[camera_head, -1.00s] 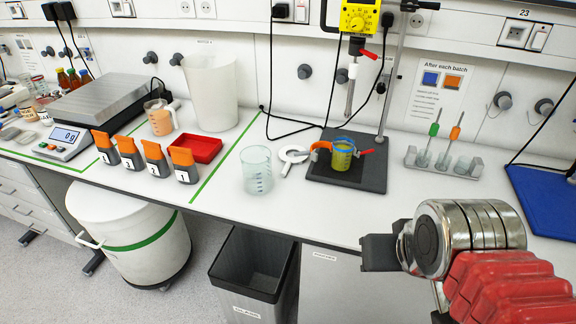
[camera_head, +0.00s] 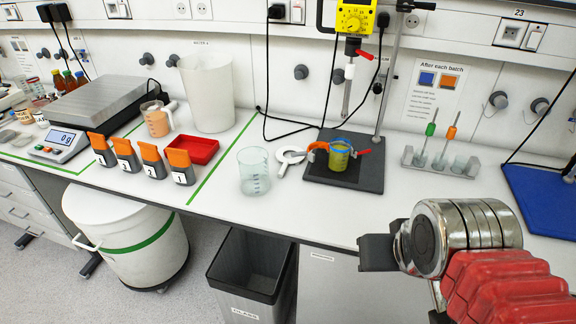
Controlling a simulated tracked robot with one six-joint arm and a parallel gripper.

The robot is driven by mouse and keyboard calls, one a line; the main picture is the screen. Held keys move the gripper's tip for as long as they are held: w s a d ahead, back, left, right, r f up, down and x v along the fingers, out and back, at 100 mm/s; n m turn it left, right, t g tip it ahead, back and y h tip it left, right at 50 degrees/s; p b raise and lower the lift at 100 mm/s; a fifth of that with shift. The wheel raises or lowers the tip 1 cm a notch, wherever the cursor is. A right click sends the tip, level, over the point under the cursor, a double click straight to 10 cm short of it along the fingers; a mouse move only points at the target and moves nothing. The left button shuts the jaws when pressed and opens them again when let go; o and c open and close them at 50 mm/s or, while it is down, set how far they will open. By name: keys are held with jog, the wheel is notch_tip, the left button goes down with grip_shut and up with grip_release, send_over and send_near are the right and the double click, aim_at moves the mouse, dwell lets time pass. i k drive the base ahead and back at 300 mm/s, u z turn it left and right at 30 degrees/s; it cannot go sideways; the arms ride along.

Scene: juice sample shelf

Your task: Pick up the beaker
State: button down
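A clear glass beaker (camera_head: 253,172) with dark markings stands upright and looks empty on the white bench, left of the black stirrer base. A second vessel (camera_head: 339,156) with yellow-green contents stands on that base, with an orange and red clamp around it. My gripper (camera_head: 376,252) is at the lower right, in front of the bench edge, to the right of and well apart from both vessels. I see it side-on as a dark block, and its finger gap is not visible.
The stirrer base (camera_head: 345,180) and its stand rod (camera_head: 388,80) are right of the beaker. A white ring-shaped item (camera_head: 290,157) lies between them. A red tray (camera_head: 192,149) and several orange-topped containers (camera_head: 180,165) are to the left. An open grey bin (camera_head: 254,275) stands below the bench.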

aim_at(340, 152)
jog(key=k, duration=1.35)
jog(key=u, duration=0.4)
jog(key=i, duration=1.2)
jog(key=u, duration=0.7)
jog(key=i, duration=0.65)
jog(key=u, duration=0.05)
